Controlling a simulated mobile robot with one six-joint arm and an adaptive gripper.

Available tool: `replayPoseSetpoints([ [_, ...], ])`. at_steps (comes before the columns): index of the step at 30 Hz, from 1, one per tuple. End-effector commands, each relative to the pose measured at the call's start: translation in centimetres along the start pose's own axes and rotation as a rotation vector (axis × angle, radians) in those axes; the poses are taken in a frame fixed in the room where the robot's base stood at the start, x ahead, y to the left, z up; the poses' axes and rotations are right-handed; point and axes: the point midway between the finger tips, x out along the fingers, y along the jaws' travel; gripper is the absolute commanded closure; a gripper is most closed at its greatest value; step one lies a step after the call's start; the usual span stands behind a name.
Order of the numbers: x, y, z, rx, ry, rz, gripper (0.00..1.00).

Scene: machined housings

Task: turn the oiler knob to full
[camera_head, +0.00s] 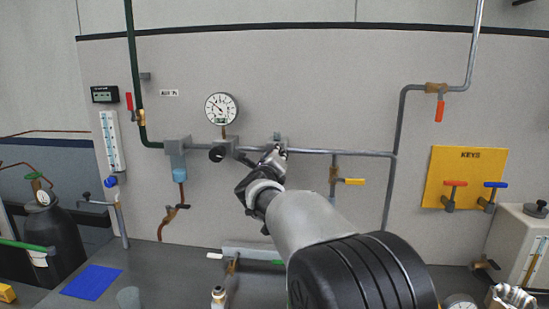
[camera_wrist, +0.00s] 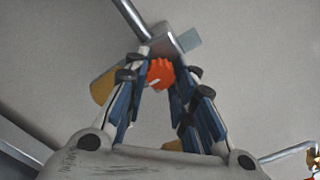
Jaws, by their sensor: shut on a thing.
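The oiler knob (camera_wrist: 160,73) is small, orange-red and ridged, with a pale mark on its face. It shows in the wrist view between my fingertips, under a grey block (camera_wrist: 165,38) on the pipe. My gripper (camera_wrist: 161,80) is shut on the knob, one finger on each side. An amber part (camera_wrist: 103,87) shows behind the left finger. In the head view my gripper (camera_head: 277,154) reaches up to the pipe just right of the gauge and hides the knob. The knob's exact setting cannot be read.
A round gauge (camera_head: 221,109) and black knob (camera_head: 217,154) sit left of my gripper. A yellow-handled valve (camera_head: 350,181) hangs to its right. A yellow KEYS board (camera_head: 464,178) is further right. A blue mat (camera_head: 91,282) lies on the bench.

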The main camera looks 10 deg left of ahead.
Motion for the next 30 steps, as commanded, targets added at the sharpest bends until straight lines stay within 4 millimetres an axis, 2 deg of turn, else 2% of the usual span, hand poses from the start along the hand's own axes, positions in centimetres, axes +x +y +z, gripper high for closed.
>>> replayPoseSetpoints([
  [3, 0.0, 0.0, 0.0, 0.001, 0.0, 0.0, 1.0],
  [4, 0.0, 0.0, 0.0, 0.001, 0.0, 0.0, 0.74],
  [12, 0.0, 0.0, 0.0, 0.0, 0.0, 0.0, 0.56],
  [23, -0.2, 0.0, 0.0, 0.0, 0.0, 0.0, 0.56],
  [26, -1.0, 0.0, 0.1, -0.001, 0.0, 0.001, 0.56],
  [30, -3.1, 0.0, 0.2, -0.001, -0.002, 0.002, 0.56],
])
